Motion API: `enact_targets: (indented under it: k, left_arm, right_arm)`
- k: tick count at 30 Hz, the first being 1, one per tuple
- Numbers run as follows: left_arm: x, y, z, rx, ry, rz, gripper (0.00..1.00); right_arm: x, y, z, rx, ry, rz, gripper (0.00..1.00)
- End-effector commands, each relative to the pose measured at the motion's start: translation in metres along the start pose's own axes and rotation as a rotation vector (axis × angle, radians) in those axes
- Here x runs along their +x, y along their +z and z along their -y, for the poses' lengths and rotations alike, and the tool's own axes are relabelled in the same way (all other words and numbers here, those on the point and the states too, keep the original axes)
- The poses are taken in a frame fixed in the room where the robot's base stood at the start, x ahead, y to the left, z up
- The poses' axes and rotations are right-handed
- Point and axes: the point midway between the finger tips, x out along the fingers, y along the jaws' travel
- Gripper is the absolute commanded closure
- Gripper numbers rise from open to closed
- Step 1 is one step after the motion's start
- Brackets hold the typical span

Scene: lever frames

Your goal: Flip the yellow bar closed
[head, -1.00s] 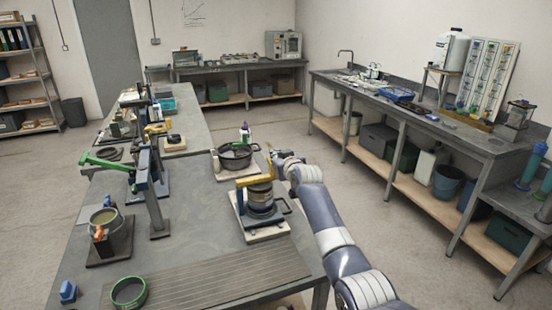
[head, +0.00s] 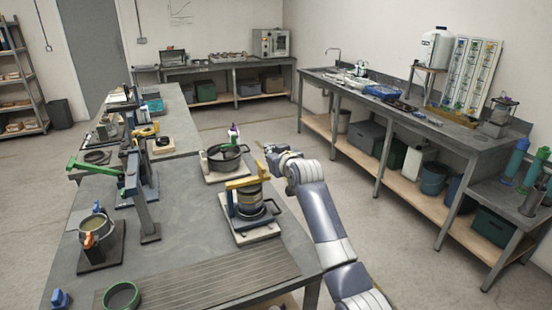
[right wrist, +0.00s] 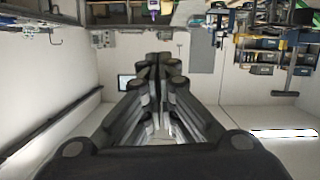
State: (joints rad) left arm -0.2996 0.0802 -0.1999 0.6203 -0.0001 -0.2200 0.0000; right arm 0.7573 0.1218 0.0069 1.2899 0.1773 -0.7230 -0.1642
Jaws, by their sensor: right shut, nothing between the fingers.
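The yellow bar (head: 247,182) lies roughly level across the top of a round stack of sieves (head: 249,201) in the head view. Its left end is at a blue post (head: 231,203), on a white base at the table's right edge. My right gripper (head: 268,149) is just beyond and right of the bar, seemingly apart from it. In the right wrist view my right gripper (right wrist: 160,62) has its fingers together, with nothing between them. The bar is not seen there. My left gripper is not in view.
A black pot (head: 224,157) stands behind the sieve stack, near my right gripper. A green lever (head: 95,166) on a post and a small pot (head: 96,229) stand at left. A green ring (head: 121,296) lies at the front. The floor right of the table is open.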

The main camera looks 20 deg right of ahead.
Motion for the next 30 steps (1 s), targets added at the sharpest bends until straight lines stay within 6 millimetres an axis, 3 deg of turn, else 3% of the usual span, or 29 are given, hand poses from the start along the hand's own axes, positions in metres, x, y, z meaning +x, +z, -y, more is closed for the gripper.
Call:
enact_targets:
  k: [12, 30]
  left_arm:
    - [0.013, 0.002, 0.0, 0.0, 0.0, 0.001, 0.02]
    - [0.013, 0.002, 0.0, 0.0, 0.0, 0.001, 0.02]
  right_arm:
    - [-0.041, 0.001, -0.001, 0.001, 0.0, 0.0, 1.0]
    - [-0.045, 0.0, -0.001, 0.0, 0.0, 0.0, 1.0]
